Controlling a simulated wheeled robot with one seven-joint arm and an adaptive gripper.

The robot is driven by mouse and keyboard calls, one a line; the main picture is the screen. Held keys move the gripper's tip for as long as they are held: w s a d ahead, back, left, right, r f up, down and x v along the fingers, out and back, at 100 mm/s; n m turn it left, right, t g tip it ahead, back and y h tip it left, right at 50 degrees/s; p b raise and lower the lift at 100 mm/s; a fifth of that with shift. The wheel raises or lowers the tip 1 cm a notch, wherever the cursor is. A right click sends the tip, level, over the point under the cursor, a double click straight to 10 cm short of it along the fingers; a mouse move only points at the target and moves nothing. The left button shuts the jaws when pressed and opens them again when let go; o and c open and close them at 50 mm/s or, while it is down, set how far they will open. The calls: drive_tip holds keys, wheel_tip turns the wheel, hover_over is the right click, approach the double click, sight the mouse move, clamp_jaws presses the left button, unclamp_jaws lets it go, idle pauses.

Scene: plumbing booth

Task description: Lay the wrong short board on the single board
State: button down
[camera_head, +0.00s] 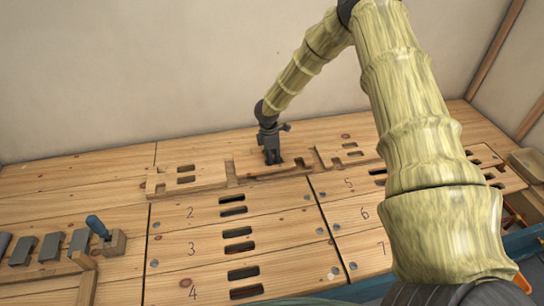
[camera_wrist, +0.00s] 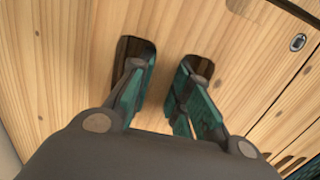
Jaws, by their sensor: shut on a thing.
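A short wooden board (camera_head: 245,164) with slots is at the back middle of the bench. My gripper (camera_head: 273,161) stands over it. In the wrist view my gripper (camera_wrist: 166,82) has one finger in each of two slots and is shut on the strip of the board (camera_wrist: 166,60) between them. The fingertips are hidden in the slots. A dark edge shows under the board, but I cannot tell whether it is lifted. I cannot tell for certain which piece is the single board.
Slotted pieces lie to the left (camera_head: 205,182) and right (camera_head: 345,154) of the held board. Numbered slotted boards (camera_head: 205,228) fill the front. A blue-handled tool (camera_head: 98,226) sits front left. More boards (camera_head: 484,156) and a wooden box (camera_head: 528,165) are at the right, partly behind my arm.

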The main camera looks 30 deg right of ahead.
drive_tip(key=shift+s+a+f, duration=0.1)
drive_tip(key=shift+s+f, duration=0.05)
drive_tip(key=shift+f, duration=1)
idle(1.5)
drive_tip(key=c, duration=1.5)
unclamp_jaws()
drive_tip(key=shift+f, duration=0.1)
drive_tip(key=shift+c, duration=0.2)
drive_tip(key=o, duration=0.3)
drive_tip(key=shift+a+f, duration=0.1)
drive_tip(key=shift+f, duration=0.25)
drive_tip(key=shift+o, duration=0.2)
drive_tip(key=shift+r+p, duration=0.25)
drive_tip(key=shift+p, duration=0.05)
drive_tip(key=shift+d+r, duration=0.1)
drive_tip(key=shift+d, duration=0.1)
drive_tip(key=shift+r, duration=0.3)
drive_tip(key=r, duration=0.7)
drive_tip(key=a+r, duration=0.1)
drive_tip(key=r, duration=0.3)
drive_tip(key=shift+w+r, duration=0.1)
drive_tip(key=shift+w, duration=0.15)
